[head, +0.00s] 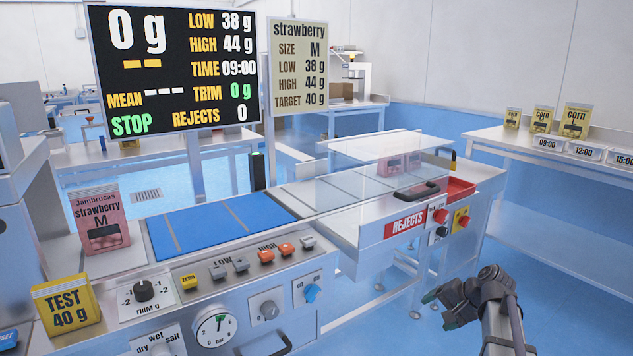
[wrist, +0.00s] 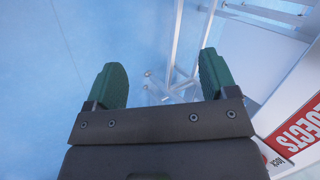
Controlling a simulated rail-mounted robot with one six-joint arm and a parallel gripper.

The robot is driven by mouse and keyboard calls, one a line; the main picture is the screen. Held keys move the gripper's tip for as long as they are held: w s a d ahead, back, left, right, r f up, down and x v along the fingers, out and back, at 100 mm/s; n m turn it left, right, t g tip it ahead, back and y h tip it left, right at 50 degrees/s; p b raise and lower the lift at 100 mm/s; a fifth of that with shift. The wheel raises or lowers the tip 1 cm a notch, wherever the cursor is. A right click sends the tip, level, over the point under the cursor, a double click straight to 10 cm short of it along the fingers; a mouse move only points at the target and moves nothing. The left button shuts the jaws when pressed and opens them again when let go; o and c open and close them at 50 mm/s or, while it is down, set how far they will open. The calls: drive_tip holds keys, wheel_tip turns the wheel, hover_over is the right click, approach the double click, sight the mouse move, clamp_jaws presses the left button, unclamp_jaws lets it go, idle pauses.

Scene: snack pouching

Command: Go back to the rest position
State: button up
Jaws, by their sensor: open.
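My gripper (head: 437,308) is in the lower right of the head view, over the floor in front of the checkweigher's reject end. It holds nothing. In the wrist view its two green fingers (wrist: 162,85) stand wide apart, with blue floor and metal frame legs behind them. The red and white REJECTS panel (head: 405,223) is behind and above the gripper in the head view. It also shows at the right edge of the wrist view (wrist: 297,133), apart from the fingers.
A pink strawberry pouch (head: 103,222) stands left of the blue belt (head: 220,222). A yellow TEST 40 g block (head: 66,305) stands at the front left. The display (head: 175,68) reads 0 g and STOP. A side table (head: 545,143) holds several yellow pouches. Floor around my gripper is clear.

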drive_tip(key=s+a+f+n+g+h, duration=0.2)
drive_tip(key=s+a+n+h, duration=0.15)
drive_tip(key=s+a, duration=0.55)
drive_tip(key=s+a+f+n+g+h, duration=0.2)
drive_tip(key=s+a+n+g+h, duration=0.15)
drive_tip(key=s+a, duration=0.5)
wheel_tip(320, 180, up, 29)
drive_tip(key=d+y+p, duration=0.1)
drive_tip(key=p, duration=2.7)
drive_tip(key=shift+s+n+t+p, duration=0.35)
drive_tip(key=shift+s+n+t, duration=0.05)
drive_tip(key=shift+s+t, duration=0.05)
drive_tip(key=shift+d, duration=0.1)
